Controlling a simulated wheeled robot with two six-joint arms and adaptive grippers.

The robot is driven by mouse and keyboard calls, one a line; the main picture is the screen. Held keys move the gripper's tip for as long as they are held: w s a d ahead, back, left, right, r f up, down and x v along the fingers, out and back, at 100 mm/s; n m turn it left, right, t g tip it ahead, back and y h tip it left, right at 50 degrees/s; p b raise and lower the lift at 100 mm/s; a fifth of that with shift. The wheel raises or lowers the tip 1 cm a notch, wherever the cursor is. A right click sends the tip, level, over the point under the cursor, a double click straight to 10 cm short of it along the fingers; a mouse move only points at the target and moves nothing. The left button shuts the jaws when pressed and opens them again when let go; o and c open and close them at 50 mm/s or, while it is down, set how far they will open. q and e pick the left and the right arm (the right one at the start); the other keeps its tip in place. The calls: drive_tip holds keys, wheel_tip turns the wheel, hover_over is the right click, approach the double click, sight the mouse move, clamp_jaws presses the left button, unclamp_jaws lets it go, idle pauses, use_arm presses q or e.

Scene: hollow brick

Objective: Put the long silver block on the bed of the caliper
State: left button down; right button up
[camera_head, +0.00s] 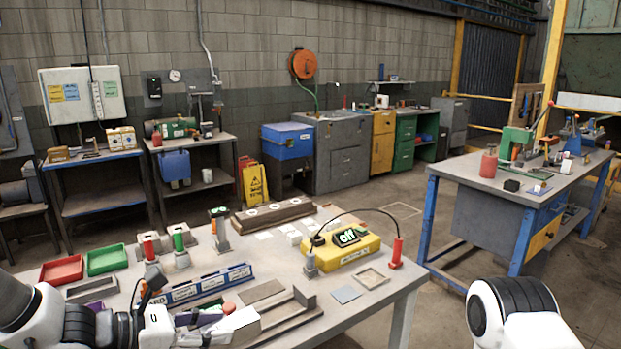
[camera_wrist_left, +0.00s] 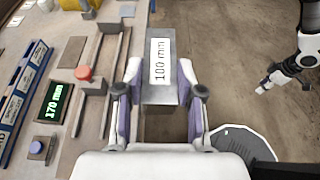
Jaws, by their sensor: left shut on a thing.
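My left gripper (camera_wrist_left: 158,88) is shut on a silver block (camera_wrist_left: 160,97) with a white "100 mm" label, one finger on each side. The block appears to be past the table's edge, over the floor. The caliper, with its long rails (camera_wrist_left: 112,80), a red knob (camera_wrist_left: 84,73) and a green "170 mm" display (camera_wrist_left: 52,102), is left of the gripper in the wrist view. My right gripper (camera_wrist_left: 266,82) is small in the wrist view, away from the block.
A blue labelled rack (camera_head: 208,286) stands behind the caliper. Red (camera_head: 62,270) and green trays (camera_head: 107,260) lie at left. A yellow box with an "off" display (camera_head: 341,250) and a cable stands at the back right. A grey square plate (camera_head: 345,295) lies near the table's right side.

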use_arm(q)
drive_tip(key=s+a+f+b, duration=0.1)
drive_tip(key=s+f, duration=0.1)
drive_tip(key=f, duration=0.8)
drive_tip(key=s+a+f+b, duration=0.2)
drive_tip(key=f, duration=0.8)
drive_tip(key=shift+a+f, duration=0.25)
drive_tip(key=shift+f, duration=0.05)
use_arm(e)
drive_tip(key=f, duration=0.3)
drive_tip(key=shift+w+f, duration=0.25)
drive_tip(key=shift+w, duration=0.15)
